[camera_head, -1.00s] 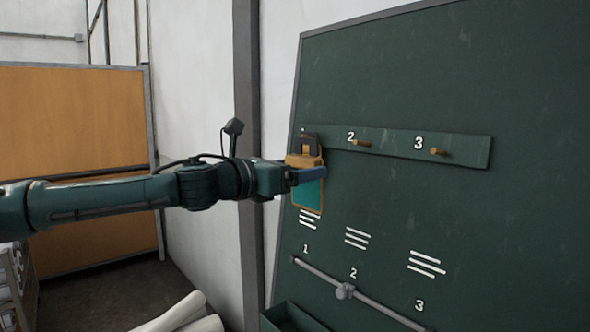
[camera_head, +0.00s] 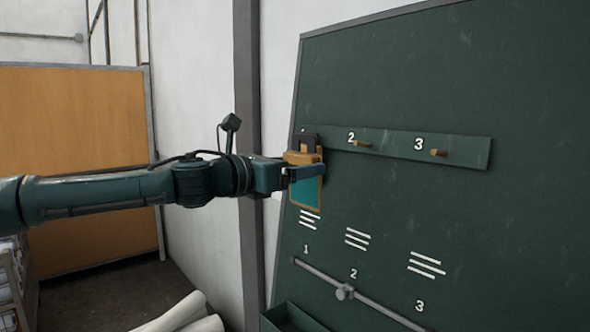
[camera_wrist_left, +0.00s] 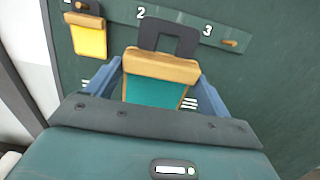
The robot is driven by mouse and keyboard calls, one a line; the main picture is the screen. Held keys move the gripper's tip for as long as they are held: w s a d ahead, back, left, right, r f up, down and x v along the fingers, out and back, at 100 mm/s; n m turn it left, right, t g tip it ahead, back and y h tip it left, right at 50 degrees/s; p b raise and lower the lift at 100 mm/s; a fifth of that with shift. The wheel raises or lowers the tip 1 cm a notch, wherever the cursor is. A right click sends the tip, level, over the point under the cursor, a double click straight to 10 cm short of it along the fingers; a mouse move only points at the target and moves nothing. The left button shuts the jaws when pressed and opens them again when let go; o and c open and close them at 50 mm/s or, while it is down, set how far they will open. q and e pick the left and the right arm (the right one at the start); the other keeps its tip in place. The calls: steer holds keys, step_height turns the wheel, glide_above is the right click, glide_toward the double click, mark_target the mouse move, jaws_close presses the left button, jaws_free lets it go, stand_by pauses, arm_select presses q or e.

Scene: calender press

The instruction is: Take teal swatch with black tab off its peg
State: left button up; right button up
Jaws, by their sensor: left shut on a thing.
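The teal swatch (camera_head: 307,193) has a wooden-coloured frame and top bar and a black tab with a slot (camera_wrist_left: 168,38). My left gripper (camera_wrist_left: 160,80) is shut on it, with blue fingers at both sides below its top bar. The swatch hangs upright in front of the board's left edge. In the left wrist view it stands apart from the pegs, and no peg shows in the tab's slot. A yellow swatch with a black tab (camera_wrist_left: 89,38) hangs at the first peg place, behind and left of it. My right gripper is not in view.
The dark green board (camera_head: 450,80) carries a rail with bare pegs two (camera_head: 361,143) and three (camera_head: 438,152). Below are a grey rod (camera_head: 385,307) and a green tray (camera_head: 290,318). A grey post (camera_head: 247,150) stands left of the board.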

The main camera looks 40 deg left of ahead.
arm_select(q)
steer(key=shift+s+a+r+b, duration=0.1)
steer(key=shift+s+b, duration=0.55)
steer(key=shift+s, duration=0.25)
steer(key=shift+s+a+r+b, duration=0.1)
steer(key=shift+s+b, duration=0.15)
steer(key=shift+s, duration=0.3)
steer(key=shift+s+a+r+b, duration=0.1)
steer(key=shift+s+b, duration=0.15)
steer(key=shift+s, duration=0.25)
steer(key=shift+s+b, duration=0.35)
steer(key=shift+s, duration=0.1)
steer(key=b, duration=0.2)
glide_toward(296, 162)
steer(key=shift+s, duration=0.4)
